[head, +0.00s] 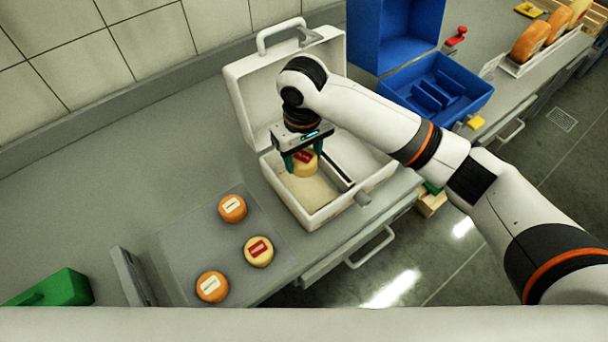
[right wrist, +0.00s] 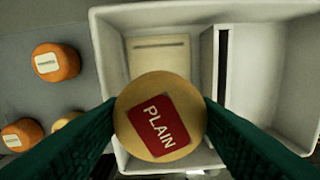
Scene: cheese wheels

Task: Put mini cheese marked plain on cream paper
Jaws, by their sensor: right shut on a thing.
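My right gripper (head: 302,160) is shut on a small pale-yellow cheese (head: 305,164) with a red label. In the right wrist view the label on this cheese (right wrist: 160,126) reads PLAIN. The cheese is held above the left compartment of an open white case (head: 331,212). Cream paper (head: 308,190) lies on the floor of that compartment; it also shows in the right wrist view (right wrist: 160,58), partly hidden behind the cheese. My left gripper is not in view.
A grey mat (head: 186,244) left of the case holds two orange cheeses (head: 232,208) (head: 212,287) with white labels and a yellow one (head: 258,251) with a red label. A blue case (head: 462,88) stands open at the back right. A green object (head: 62,290) lies at the front left.

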